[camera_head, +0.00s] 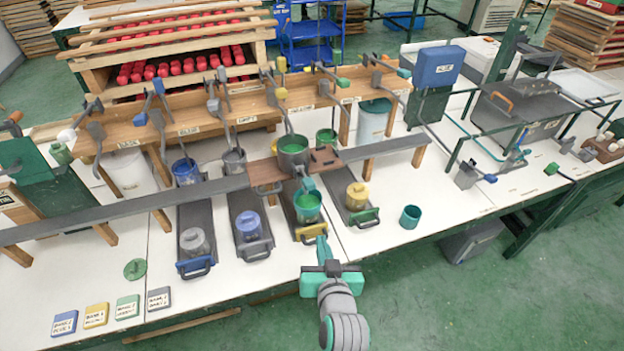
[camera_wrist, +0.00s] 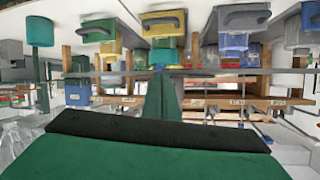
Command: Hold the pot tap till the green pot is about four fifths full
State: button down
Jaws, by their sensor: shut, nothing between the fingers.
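The green pot (camera_head: 308,213) stands on a dark slide with a yellow handle, near the middle of the bench. Green shows inside it, but I cannot read its level exactly. My gripper (camera_head: 322,243) is shut and empty, in front of the slide's yellow handle and apart from the tap. In the wrist view, which looks upside down, my fingers (camera_wrist: 163,98) point toward the green pot (camera_wrist: 164,57) and the yellow handle (camera_wrist: 163,25).
A teal cup (camera_head: 410,217) stands to the right on bare bench. A long grey rail (camera_head: 120,213) crosses left of the vessel. A green lid (camera_head: 135,269) lies front left.

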jog(key=w+r+n+y, duration=0.1)
jog(key=w+r+n, duration=0.1)
jog(key=r, duration=0.6)
jog(key=w+r+n+g+y, duration=0.1)
jog(key=w+r+n, duration=0.1)
jog(key=r, duration=0.7)
jog(key=shift+w+r, duration=0.25)
jog(key=shift+w, duration=0.65)
jog(key=shift+w+d, duration=0.1)
send_over(311, 184)
notch_tip(311, 184, down, 5)
jog(key=shift+r, duration=0.2)
jog(key=shift+s+d+f, duration=0.1)
jog(key=shift+s+f, duration=0.1)
jog(key=shift+f, duration=0.4)
jog(key=shift+s+d+f, duration=0.1)
jog(key=shift+s+f, duration=0.05)
jog(key=shift+f, duration=0.4)
jog(key=shift+s+f, duration=0.1)
jog(key=shift+f, duration=0.6)
jog(key=shift+d, duration=0.1)
